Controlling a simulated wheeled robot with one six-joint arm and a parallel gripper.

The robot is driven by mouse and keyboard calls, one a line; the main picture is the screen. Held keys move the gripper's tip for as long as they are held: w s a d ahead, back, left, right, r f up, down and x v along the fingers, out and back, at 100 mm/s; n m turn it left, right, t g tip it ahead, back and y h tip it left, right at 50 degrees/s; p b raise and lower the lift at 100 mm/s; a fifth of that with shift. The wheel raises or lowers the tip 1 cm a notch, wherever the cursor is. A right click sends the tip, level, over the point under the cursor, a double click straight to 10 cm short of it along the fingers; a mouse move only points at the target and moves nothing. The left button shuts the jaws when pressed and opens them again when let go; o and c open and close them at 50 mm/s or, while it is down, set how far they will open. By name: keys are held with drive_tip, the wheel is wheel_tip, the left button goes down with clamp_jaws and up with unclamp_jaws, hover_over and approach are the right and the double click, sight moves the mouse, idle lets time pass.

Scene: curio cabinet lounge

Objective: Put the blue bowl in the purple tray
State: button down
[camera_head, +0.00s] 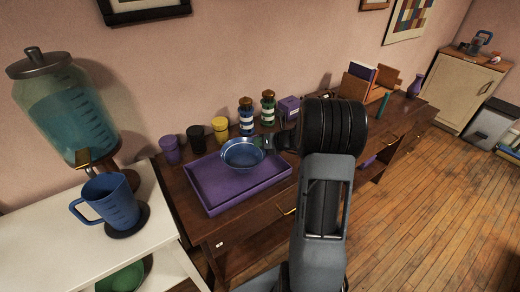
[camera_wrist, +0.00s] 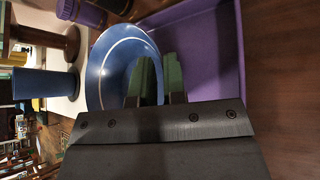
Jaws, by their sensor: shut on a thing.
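The blue bowl (camera_head: 242,154) is over the back right part of the purple tray (camera_head: 215,198) in the head view. My gripper (camera_head: 268,143) reaches the bowl from its right and is shut on its rim. In the wrist view the bowl (camera_wrist: 112,62) sits at the fingertips of my gripper (camera_wrist: 160,82), with the purple tray (camera_wrist: 200,42) around and behind it. The bowl looks upright. I cannot tell whether its base touches the tray floor. The front part of the tray is bare.
Behind the tray on the wooden sideboard stand a purple cup (camera_head: 171,150), a black cup (camera_head: 196,139), a yellow cup (camera_head: 221,129) and two striped jars (camera_head: 247,116). A white table (camera_head: 130,245) with a blue pitcher (camera_head: 110,200) is at left. Wooden floor lies open at right.

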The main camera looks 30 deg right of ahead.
drive_tip(key=shift+w+f, duration=0.2)
drive_tip(key=shift+f, duration=1.45)
drive_tip(key=shift+b, duration=0.3)
drive_tip(key=shift+f, duration=0.15)
drive_tip(key=c, duration=1.2)
unclamp_jaws()
